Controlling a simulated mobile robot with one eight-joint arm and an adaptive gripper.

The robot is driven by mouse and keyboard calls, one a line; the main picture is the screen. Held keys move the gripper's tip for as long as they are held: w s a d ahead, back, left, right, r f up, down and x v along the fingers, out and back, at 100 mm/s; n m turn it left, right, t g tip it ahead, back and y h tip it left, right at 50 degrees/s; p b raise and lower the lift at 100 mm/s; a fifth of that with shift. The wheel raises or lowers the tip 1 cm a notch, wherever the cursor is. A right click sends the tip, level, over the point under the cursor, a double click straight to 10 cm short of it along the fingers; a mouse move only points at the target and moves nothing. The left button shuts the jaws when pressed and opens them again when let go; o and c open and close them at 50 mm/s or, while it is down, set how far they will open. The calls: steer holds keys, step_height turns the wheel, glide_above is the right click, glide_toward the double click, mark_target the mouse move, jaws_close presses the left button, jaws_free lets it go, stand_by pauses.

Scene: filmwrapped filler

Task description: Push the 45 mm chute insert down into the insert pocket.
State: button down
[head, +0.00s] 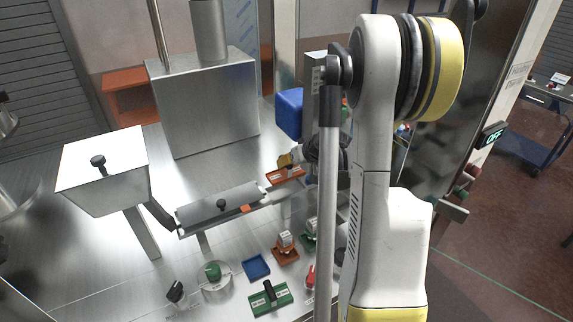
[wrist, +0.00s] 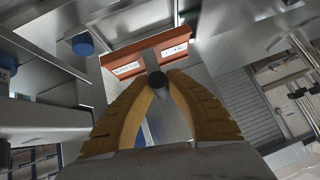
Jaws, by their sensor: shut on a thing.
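My gripper (wrist: 160,95) is shut on the handle of an orange-red insert (wrist: 150,55), a grey stem with a dark round end. The insert is a bar with white labels, too small to read. In the head view the same insert (head: 285,177) is at the far right end of the metal chute (head: 220,208), below my gripper (head: 286,160). My arm hides part of that area. I cannot tell how deep the insert sits in the pocket, whose opening is not clearly visible. A green insert (head: 262,301) with a black handle lies on the bench.
A hopper (head: 102,175) with a black knob stands left of the chute, and a tall metal box (head: 205,105) stands behind it. A blue tray (head: 257,267), a red-brown block (head: 285,254) and a round green-knobbed piece (head: 213,275) are on the front bench.

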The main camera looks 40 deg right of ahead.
mark_target(286, 179)
steer(key=shift+f+b, duration=3.05)
steer(key=shift+f, duration=0.3)
steer(key=shift+f+b, duration=0.25)
steer(key=shift+b, duration=0.2)
steer(key=c, duration=1.3)
jaws_free()
steer(key=shift+c, duration=0.2)
steer(key=v, duration=1.2)
